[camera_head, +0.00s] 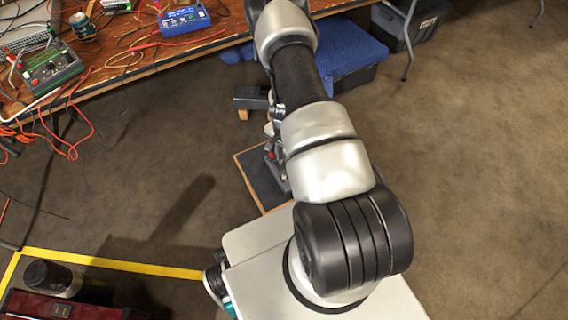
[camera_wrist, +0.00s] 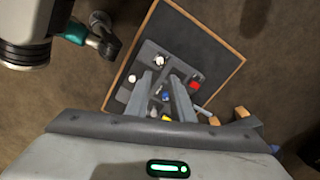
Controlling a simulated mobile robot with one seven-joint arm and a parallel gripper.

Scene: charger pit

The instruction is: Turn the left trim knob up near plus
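A dark board with a wooden frame (camera_wrist: 205,42) lies below my gripper in the wrist view. I cannot tell which is the left trim knob, nor see any plus mark. My gripper (camera_wrist: 161,77) points at the panel, with a gap between its fingers and nothing visibly held. Contact cannot be told. In the head view my arm hides most of the panel; the board's edge (camera_head: 258,180) shows.
A cluttered workbench (camera_head: 140,65) crosses the upper left, with a green meter box (camera_head: 52,68), a blue box (camera_head: 184,20) and loose red cables (camera_head: 75,140). A blue cloth (camera_head: 352,52) lies behind my arm. Yellow floor tape (camera_head: 120,264) runs lower left. Carpet at right is clear.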

